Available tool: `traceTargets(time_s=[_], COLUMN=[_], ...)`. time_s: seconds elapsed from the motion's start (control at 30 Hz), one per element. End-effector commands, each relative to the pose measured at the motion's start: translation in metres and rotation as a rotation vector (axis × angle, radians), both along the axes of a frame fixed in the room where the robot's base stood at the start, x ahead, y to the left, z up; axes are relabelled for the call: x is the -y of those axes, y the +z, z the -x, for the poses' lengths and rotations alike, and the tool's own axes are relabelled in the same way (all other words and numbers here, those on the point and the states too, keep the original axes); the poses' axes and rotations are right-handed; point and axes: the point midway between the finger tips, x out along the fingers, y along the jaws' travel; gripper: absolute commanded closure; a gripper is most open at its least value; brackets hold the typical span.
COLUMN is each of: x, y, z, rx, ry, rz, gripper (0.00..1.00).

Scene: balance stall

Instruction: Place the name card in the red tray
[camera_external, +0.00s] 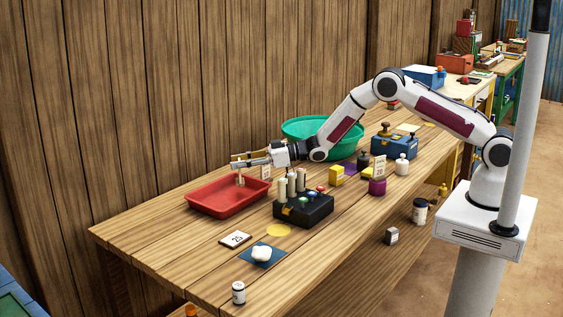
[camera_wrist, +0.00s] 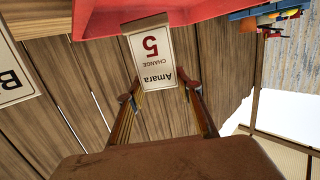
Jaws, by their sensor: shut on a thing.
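The name card (camera_wrist: 152,45) is a pale card reading "Amara", "CHANGE" and a red "5", upside down in the wrist view. My gripper (camera_wrist: 160,92) is shut on its near end, with one finger on each side. The red tray (camera_wrist: 100,18) shows behind the card at the top of that view. In the external view the red tray (camera_external: 222,209) sits at the table's back left, and my gripper (camera_external: 243,161) is above its back part. The card is hard to make out there.
A black block with pale cylinders (camera_external: 303,208) stands right of the tray. A green bowl (camera_external: 300,128) is behind. A "25" card (camera_external: 236,239) and a blue mat (camera_external: 273,258) lie in front. Another card (camera_wrist: 12,78) shows at left in the wrist view.

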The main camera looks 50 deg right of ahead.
Motion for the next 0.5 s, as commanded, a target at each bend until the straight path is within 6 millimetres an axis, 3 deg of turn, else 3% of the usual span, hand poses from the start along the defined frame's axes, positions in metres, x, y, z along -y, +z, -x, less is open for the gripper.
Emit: traceTargets(time_s=[0.33,0.5], x=[0.0,0.0], y=[-0.031,-0.036], z=[0.0,0.0], rx=[-0.001,0.0], ry=[0.0,0.0], rz=[0.0,0.0], gripper=[0.9,0.9])
